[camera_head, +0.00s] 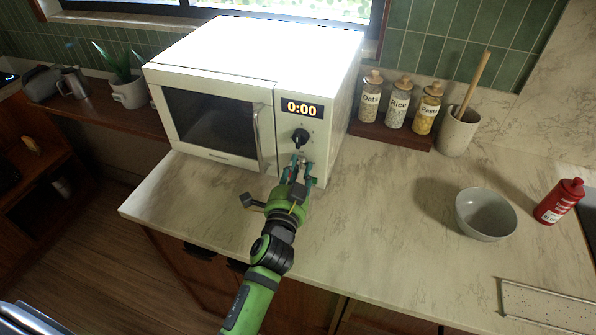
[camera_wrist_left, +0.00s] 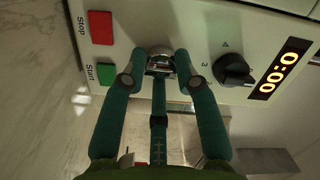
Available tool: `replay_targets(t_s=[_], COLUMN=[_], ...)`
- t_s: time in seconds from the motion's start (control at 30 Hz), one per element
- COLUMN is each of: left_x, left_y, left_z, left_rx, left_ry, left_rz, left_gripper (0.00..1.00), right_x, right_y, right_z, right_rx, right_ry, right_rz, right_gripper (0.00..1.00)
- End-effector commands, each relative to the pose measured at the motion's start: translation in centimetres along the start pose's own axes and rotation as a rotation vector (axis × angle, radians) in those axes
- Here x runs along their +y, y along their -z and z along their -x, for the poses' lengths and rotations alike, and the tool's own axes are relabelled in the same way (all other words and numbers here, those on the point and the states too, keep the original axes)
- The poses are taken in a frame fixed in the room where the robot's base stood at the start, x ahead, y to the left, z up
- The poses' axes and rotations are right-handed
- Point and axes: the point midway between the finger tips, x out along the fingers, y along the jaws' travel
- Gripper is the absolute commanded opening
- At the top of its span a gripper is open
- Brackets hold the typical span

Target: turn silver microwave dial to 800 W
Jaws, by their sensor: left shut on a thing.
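The white microwave (camera_head: 315,95) stands on the marble counter, its door closed and its display (camera_head: 302,108) reading 0:00. A black dial (camera_head: 300,137) sits under the display; in the left wrist view (camera_wrist_left: 232,70) it has small numerals beside it. The silver dial (camera_wrist_left: 159,60) is lower on the panel, beside a green Start button (camera_wrist_left: 106,76) and a red Stop button (camera_wrist_left: 100,27). My left gripper (camera_head: 301,163) is at the lower panel, its fingers shut on the silver dial. The fingers largely hide this dial and its markings. My right gripper is not in view.
Jars of oats (camera_head: 371,97), rice (camera_head: 399,103) and pasta (camera_head: 427,109) stand right of the microwave, with a utensil crock (camera_head: 459,132). A grey bowl (camera_head: 486,215) and red bottle (camera_head: 559,202) are farther right. The counter (camera_head: 385,245) between is clear.

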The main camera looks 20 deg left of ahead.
Motion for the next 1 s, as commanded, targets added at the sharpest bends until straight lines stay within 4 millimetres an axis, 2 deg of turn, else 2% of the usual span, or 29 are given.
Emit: replay_targets(t_s=[0.57,0.6,0.63,1.0], left_x=[0.01,0.01,0.01,-0.04], left_y=[-0.26,-0.25,-0.24,-0.06], left_z=[0.0,-0.01,0.0,-0.01], left_rx=[-0.003,-0.003,-0.003,0.001], left_ry=[0.002,0.002,0.002,0.004], left_rz=[-0.038,-0.038,-0.037,-0.034], left_gripper=[0.0,0.43,0.53,0.53], right_x=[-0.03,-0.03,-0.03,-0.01], right_y=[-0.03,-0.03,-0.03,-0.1], right_z=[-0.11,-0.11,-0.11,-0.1], right_rx=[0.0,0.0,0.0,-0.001], right_ry=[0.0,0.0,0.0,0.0], right_rz=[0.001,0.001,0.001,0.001], right_gripper=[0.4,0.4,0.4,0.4])
